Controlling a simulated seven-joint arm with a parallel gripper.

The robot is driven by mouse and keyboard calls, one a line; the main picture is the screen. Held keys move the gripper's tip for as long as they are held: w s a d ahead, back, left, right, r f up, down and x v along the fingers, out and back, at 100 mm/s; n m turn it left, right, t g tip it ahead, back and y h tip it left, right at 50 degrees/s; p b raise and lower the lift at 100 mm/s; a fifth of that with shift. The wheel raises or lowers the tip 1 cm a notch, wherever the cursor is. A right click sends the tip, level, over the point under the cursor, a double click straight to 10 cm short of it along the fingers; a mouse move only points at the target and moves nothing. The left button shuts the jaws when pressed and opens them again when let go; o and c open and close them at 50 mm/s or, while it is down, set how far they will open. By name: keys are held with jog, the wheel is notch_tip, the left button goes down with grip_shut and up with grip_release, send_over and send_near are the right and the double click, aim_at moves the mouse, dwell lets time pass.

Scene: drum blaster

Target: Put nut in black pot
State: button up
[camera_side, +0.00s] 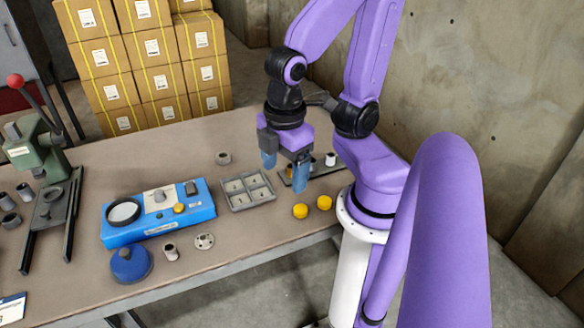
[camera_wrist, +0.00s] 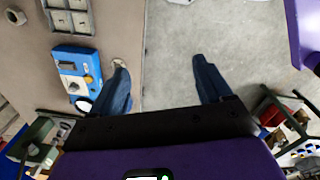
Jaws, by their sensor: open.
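My gripper (camera_side: 285,166) is open and empty, raised above the table near the grey tray. In the wrist view its two blue fingers (camera_wrist: 160,62) stand wide apart with only floor visible between them.
A grey compartment tray (camera_side: 247,191) lies right of the blue box, with two yellow pieces (camera_side: 312,207) near the table edge. A blue dome (camera_side: 131,264) and small cylinder (camera_side: 170,251) stand in front. A green press (camera_side: 40,165) stands left; cartons (camera_side: 150,60) are stacked behind.

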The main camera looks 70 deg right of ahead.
jog(key=shift+s+a+r+y, duration=0.15)
jog(key=shift+s+y, duration=0.25)
jog(key=shift+s, duration=0.5)
jog(key=shift+w, duration=0.1)
